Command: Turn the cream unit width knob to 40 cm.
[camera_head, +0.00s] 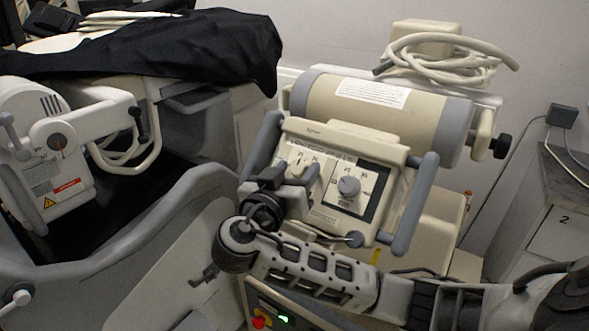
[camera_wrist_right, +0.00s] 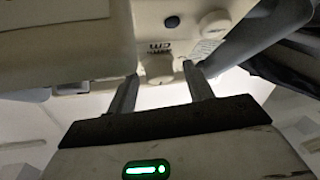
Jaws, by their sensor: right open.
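The cream unit (camera_head: 392,105) stands right of centre, with a tilted control panel between two grey handles. Its panel has a grey round knob (camera_head: 349,186) on the right, and a second dial area on the left that my gripper partly covers. My right gripper (camera_head: 301,178) is at that left part of the panel. In the right wrist view, my gripper's open fingers (camera_wrist_right: 160,72) stand either side of a pale knob (camera_wrist_right: 158,66) under a "cm" marking. I cannot tell whether they touch it, and its scale reading is not legible. My left gripper is out of view.
A white unit (camera_head: 55,160) with its own dark knob stands at far left. A black cloth (camera_head: 200,50) covers the cart behind. A coiled cable (camera_head: 440,62) lies atop the cream unit. A grey cabinet (camera_head: 550,235) is at right. In the wrist view another pale knob (camera_wrist_right: 214,23) is close by.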

